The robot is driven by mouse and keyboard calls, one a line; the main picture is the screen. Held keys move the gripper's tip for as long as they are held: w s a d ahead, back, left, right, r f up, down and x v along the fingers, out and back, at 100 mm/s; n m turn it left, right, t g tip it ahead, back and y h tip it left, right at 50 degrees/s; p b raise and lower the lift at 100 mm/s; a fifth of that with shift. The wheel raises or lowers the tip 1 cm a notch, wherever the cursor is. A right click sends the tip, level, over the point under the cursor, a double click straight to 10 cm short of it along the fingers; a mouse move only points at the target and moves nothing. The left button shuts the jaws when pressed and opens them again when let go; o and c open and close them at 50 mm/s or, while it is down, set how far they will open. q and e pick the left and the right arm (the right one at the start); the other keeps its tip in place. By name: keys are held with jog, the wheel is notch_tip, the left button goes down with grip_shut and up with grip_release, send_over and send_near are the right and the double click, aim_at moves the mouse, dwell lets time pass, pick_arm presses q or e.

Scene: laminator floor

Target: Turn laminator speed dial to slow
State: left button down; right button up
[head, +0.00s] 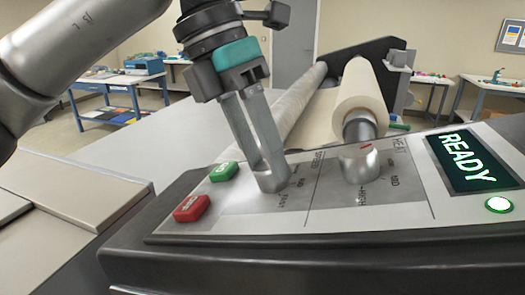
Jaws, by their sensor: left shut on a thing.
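The laminator's control panel (235,210) fills the lower middle of the head view. My left gripper (262,160) reaches down from the top and is shut on the speed dial (272,184), a silver knob in the panel's left section. The fingers hide much of the dial and its pointer, so I cannot tell its setting. Scale lettering shows just right of and below the dial, partly covered. My right gripper is not in view.
The silver heat dial (358,162) stands close to the right. A green button (223,172) and a red button (191,208) sit left of the gripper. A READY screen (472,160) and lit green lamp (498,204) are at right. A film roll (361,88) lies behind.

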pick_arm(q)
jog(key=shift+c, duration=1.8)
grip_release()
jog(key=shift+r, duration=0.1)
jog(key=p+v, duration=0.3)
jog(key=v, duration=1.2)
